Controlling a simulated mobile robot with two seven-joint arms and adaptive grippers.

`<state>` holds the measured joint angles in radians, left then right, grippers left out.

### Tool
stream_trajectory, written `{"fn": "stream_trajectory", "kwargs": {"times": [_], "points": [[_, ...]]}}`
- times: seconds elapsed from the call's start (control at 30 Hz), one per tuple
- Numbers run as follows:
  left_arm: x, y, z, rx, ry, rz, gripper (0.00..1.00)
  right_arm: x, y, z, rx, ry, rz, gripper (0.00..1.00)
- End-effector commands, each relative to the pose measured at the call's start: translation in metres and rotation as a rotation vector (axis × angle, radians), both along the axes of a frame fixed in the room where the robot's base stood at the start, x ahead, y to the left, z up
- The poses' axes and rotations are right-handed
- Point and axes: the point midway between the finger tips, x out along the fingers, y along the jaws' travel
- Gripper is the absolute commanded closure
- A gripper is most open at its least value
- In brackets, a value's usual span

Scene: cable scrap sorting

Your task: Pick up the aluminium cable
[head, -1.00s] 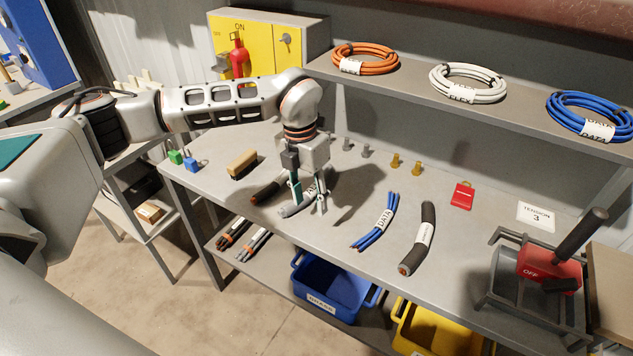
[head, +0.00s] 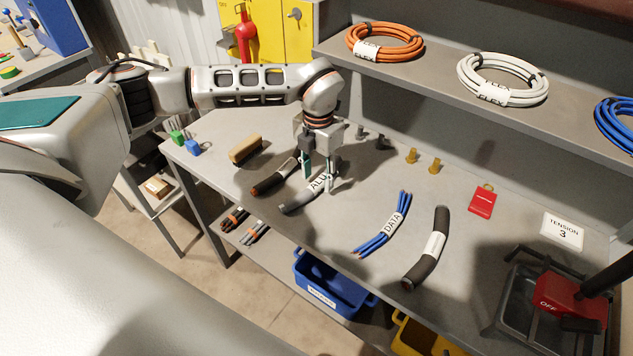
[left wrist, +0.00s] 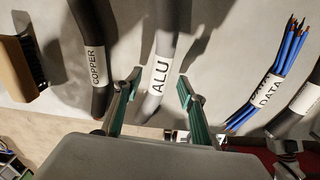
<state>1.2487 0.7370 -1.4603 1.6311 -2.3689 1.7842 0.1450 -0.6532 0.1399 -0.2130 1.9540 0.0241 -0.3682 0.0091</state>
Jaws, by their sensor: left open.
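The aluminium cable (head: 296,205) is a short grey piece with a white ALU label, lying on the grey workbench (head: 330,235). In the left wrist view the cable (left wrist: 179,28) runs between the two fingers, its label near the fingertips. My left gripper (head: 318,180) points down over the cable, fingers open on either side of it; it also shows in the left wrist view (left wrist: 158,85). The fingers do not touch the cable in the left wrist view. The gripper partly hides the cable in the head view.
A dark copper-labelled cable (head: 268,183) lies close to the left. A blue DATA bundle (head: 374,237) and a thick black cable (head: 421,265) lie to the right. A brush (head: 245,149) is further left. A shelf with cable coils (head: 497,93) hangs behind.

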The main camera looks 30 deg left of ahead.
Motion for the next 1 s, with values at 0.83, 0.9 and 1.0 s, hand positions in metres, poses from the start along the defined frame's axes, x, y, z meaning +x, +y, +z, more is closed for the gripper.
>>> {"fn": "stream_trajectory", "kwargs": {"times": [0.83,0.9,1.0], "points": [[0.001,0.000,-0.016,-0.001,-0.003,0.001,1.00,0.005,0.000,0.005,0.001,-0.010,-0.001,0.60],[0.001,0.000,-0.016,-0.001,-0.003,0.001,1.00,0.004,0.000,0.005,0.001,-0.010,-0.001,0.60],[0.002,0.000,-0.012,-0.001,-0.004,0.001,1.00,0.004,0.000,0.004,0.000,-0.009,-0.001,0.60]]}}
